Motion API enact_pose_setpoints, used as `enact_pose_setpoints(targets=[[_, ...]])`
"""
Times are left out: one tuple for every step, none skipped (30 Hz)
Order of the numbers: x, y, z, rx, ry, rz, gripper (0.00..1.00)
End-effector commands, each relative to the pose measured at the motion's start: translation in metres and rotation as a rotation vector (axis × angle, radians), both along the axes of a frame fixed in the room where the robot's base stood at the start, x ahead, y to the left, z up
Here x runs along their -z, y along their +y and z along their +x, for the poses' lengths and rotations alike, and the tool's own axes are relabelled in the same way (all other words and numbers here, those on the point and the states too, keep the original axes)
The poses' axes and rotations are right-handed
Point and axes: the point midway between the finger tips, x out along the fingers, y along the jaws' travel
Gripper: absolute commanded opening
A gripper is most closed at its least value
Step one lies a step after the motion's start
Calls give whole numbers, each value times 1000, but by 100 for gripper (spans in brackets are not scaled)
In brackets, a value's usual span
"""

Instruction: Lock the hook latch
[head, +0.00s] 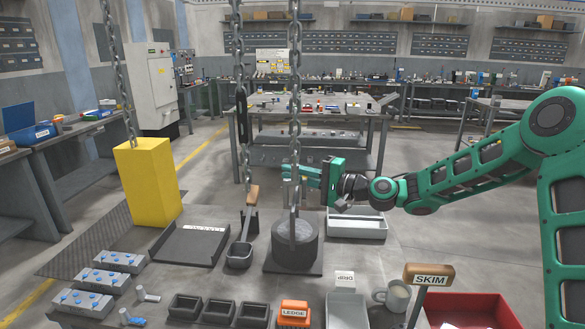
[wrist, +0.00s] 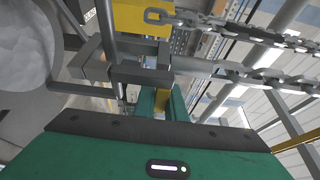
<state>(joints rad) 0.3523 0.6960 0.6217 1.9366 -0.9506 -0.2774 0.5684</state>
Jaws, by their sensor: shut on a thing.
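My gripper (head: 298,174) reaches in from the right at the chain above the grey round pot (head: 292,250). In the wrist view my green fingers (wrist: 162,102) are shut on a small ochre piece (wrist: 160,101), mostly hidden between them. Grey square bars (wrist: 145,76) lie just beyond the fingertips, close to the ochre piece. I cannot make out the hook latch itself for sure, nor whether the ochre piece belongs to it. In the head view the chain (head: 295,110) passes in front of my fingertips and hides the contact.
A second chain (head: 238,70) hangs to the left. A yellow block (head: 148,180) hangs further left on its own chain. A ladle (head: 240,255) with a wooden handle stands beside the pot.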

Motion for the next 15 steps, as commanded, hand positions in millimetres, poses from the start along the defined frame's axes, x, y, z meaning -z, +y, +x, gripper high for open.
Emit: enact_pose_setpoints(targets=[[6, -1, -1, 0, 6, -7, 0], [6, -1, -1, 0, 5, -9, 0], [7, -1, -1, 0, 5, -10, 0], [7, -1, -1, 0, 5, -10, 0], [7, -1, -1, 0, 7, -10, 0], [8, -1, -1, 0, 7, -11, 0], [8, -1, -1, 0, 7, -11, 0], [8, -1, -1, 0, 9, -12, 15], [8, -1, -1, 0, 9, -12, 25], [8, -1, -1, 0, 7, -11, 30], [8, -1, -1, 0, 7, -11, 30], [7, -1, -1, 0, 7, -10, 30], [7, -1, -1, 0, 6, -9, 30], [7, -1, -1, 0, 6, -9, 30], [6, -1, -1, 0, 5, -9, 30]])
